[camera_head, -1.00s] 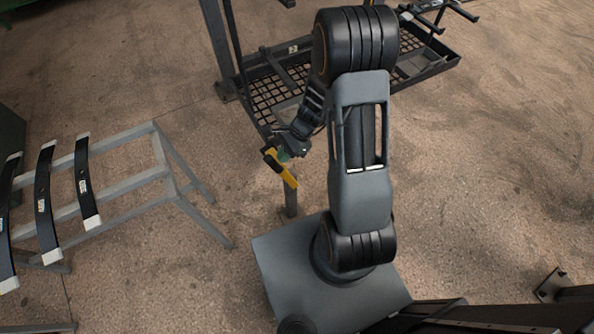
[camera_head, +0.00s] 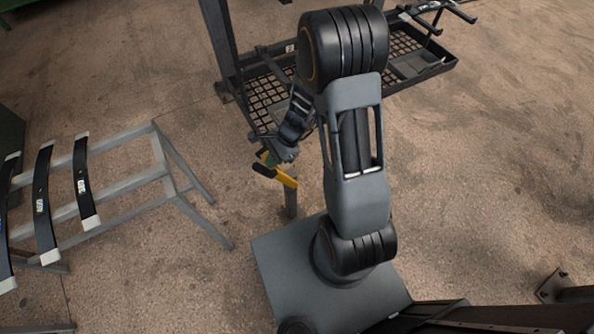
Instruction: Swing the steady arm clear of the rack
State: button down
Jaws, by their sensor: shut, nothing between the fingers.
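My gripper (camera_head: 274,173), with yellow and black parts, hangs at the end of my arm, left of its big grey link. It is shut and looks empty. It is above a short grey post (camera_head: 291,203) standing on the floor. The rack (camera_head: 222,50) is a dark upright frame behind my arm, with a black mesh tray (camera_head: 266,91) at its foot. My gripper is in front of the tray's near left corner. I cannot clearly make out the steady arm; my upper arm hides the middle of the rack.
A grey metal stand (camera_head: 125,137) at the left carries several curved black leaf springs (camera_head: 83,182) with pale ends. Dark pegs (camera_head: 425,12) stick out at the back right. The floor on the right is open. A dark metal foot (camera_head: 553,284) stands at the lower right.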

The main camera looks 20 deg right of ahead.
aim_at(253, 169)
jog(key=shift+s+a+b, duration=0.7)
jog(key=shift+a+b, duration=0.25)
jog(key=shift+a, duration=5.55)
jog(key=shift+w+d+f+p, duration=0.1)
jog(key=shift+w+d+p, duration=0.05)
jog(key=shift+d, duration=1.4)
jog(key=shift+w+d+p, duration=0.15)
jog(key=shift+d, duration=1.35)
jog(key=s+d+r+n+t+h, duration=0.1)
jog(key=s+d+r+n+h, duration=0.1)
jog(key=d+r+n, duration=0.2)
jog(key=s+d+r+n+t+h+p, duration=0.1)
jog(key=s+d+r+n+t+h, duration=0.1)
jog(key=r+n, duration=0.5)
jog(key=s+d+r+n+t+h+p, duration=0.1)
jog(key=d+r+n, duration=0.4)
jog(key=r, duration=0.7)
jog(key=s+d+h, duration=0.1)
jog(key=s, duration=0.1)
jog(key=shift+s+d+n+h, duration=0.3)
jog(key=shift+s+n+h, duration=0.1)
